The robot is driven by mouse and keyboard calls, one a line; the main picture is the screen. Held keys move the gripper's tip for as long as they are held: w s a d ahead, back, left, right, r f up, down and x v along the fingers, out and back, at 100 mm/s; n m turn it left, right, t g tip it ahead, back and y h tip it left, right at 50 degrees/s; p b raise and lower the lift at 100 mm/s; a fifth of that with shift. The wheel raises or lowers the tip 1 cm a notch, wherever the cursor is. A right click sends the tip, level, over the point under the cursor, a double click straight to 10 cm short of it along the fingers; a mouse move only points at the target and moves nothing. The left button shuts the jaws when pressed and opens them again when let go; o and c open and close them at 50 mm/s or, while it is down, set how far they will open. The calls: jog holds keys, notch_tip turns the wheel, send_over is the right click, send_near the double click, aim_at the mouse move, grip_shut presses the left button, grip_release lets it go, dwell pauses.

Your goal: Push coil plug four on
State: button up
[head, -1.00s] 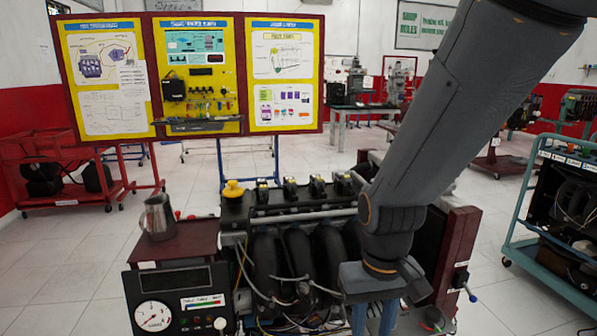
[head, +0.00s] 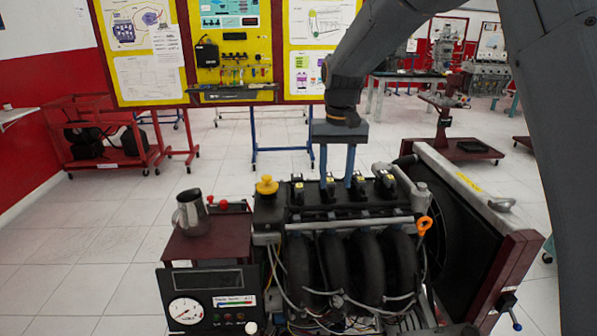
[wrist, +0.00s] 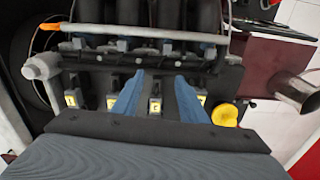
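A row of black coil plugs with yellow tags runs along the engine's top: the one nearest the yellow cap (head: 297,188), the second (head: 331,188), the third (head: 358,182) and the one at the far right end (head: 387,181). I cannot read which is number four. My gripper (head: 337,188) points down over the row, its two blue fingers apart. In the wrist view, my gripper (wrist: 160,85) has the second coil plug from the cap (wrist: 155,103) showing between its fingers. I cannot tell how far above it the tips are. Nothing is held.
The yellow cap (head: 266,185) stands at the row's left end. A metal pitcher (head: 191,212) sits on the maroon stand (head: 207,246) at left. The orange dipstick ring (head: 424,224) and the radiator frame (head: 475,190) are at right. Black intake pipes (head: 365,265) lie in front.

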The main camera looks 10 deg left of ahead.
notch_tip(320, 180, up, 4)
jog(key=p, duration=0.1)
send_over(299, 185)
jog(key=shift+d+f+n, duration=0.15)
jog(key=shift+f+n, duration=0.05)
jog(key=shift+n, duration=0.1)
jog(key=shift+f+p, duration=0.2)
jog(key=shift+p, duration=0.1)
notch_tip(299, 185, down, 7)
jog(key=shift+f+p, duration=0.15)
jog(key=shift+p, duration=0.9)
grip_shut()
